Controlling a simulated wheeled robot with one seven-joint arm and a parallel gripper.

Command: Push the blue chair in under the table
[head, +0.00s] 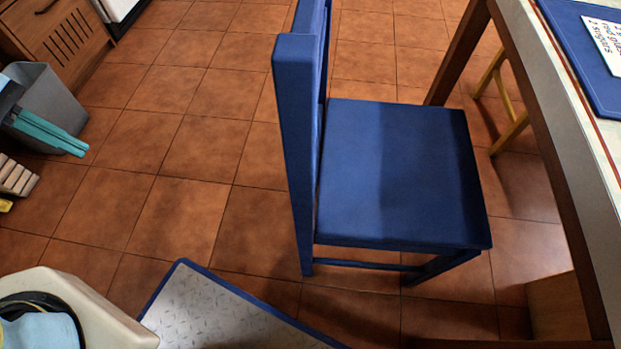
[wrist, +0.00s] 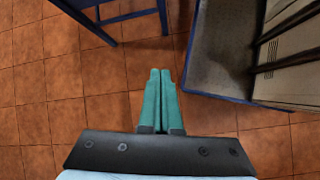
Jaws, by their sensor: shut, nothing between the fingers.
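The blue chair (head: 385,175) stands upright on the tiled floor in the middle of the head view. Its back is on the left side and its seat reaches right, toward the table (head: 560,140). The seat's right edge looks close to the table's near leg and edge, and I cannot tell whether any of it is under the top. In the wrist view, part of the chair (wrist: 118,18) shows at the top. My gripper (head: 83,149) is left of the chair, well apart from it, with its teal fingers together and empty; they also show in the wrist view (wrist: 160,73).
A grey bin-like container (head: 52,95) stands at the left, near my gripper. A wooden cabinet (head: 55,35) is at the top left. A yellow chair or stool (head: 508,130) shows behind the table. Tiled floor (head: 190,150) is clear between my gripper and the blue chair.

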